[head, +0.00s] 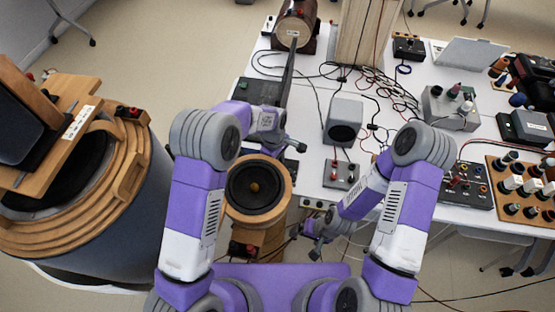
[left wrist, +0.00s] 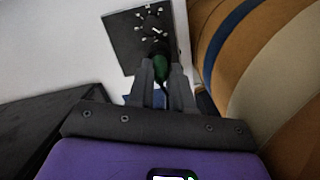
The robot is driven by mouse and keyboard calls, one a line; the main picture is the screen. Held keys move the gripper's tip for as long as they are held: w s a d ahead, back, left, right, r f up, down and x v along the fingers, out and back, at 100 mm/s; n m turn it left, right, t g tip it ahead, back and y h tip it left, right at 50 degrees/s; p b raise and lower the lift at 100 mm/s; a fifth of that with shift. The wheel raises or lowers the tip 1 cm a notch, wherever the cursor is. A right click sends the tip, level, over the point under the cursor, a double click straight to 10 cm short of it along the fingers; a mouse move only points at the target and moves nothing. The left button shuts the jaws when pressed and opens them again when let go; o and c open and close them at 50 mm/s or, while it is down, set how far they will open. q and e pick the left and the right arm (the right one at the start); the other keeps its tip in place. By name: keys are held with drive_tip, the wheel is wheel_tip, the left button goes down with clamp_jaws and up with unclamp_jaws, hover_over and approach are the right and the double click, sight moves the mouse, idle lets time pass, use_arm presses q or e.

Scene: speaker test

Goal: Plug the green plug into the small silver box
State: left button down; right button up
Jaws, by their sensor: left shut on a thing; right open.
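The small silver box (head: 340,174) lies on the white table, just below the grey cube speaker in the head view, with red and dark sockets on top. My left gripper (head: 298,147) is to its left, above the round wooden speaker. In the left wrist view the gripper (left wrist: 162,74) is shut on the green plug (left wrist: 161,65). Beyond the plug is a dark-looking panel with several shiny posts (left wrist: 140,35), probably the small box. I cannot tell whether the plug touches it. My right gripper (head: 312,232) is open and empty below the table's front edge.
The wooden speaker (head: 280,186) stands close to my left gripper. A grey cube speaker (head: 345,112) and many loose cables (head: 375,83) lie behind the small box. A larger silver box (head: 437,107) is farther right. A big drum-shaped speaker (head: 150,215) stands at the left.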

use_arm(q)
drive_tip(key=shift+f+b, duration=0.35)
drive_tip(key=shift+f, duration=0.25)
idle(0.3)
drive_tip(key=c, duration=0.5)
unclamp_jaws()
drive_tip(key=shift+c, duration=0.2)
drive_tip(key=shift+r, duration=0.1)
drive_tip(key=shift+r+p, duration=1.85)
drive_tip(key=shift+r, duration=0.65)
drive_tip(key=shift+f, duration=0.1)
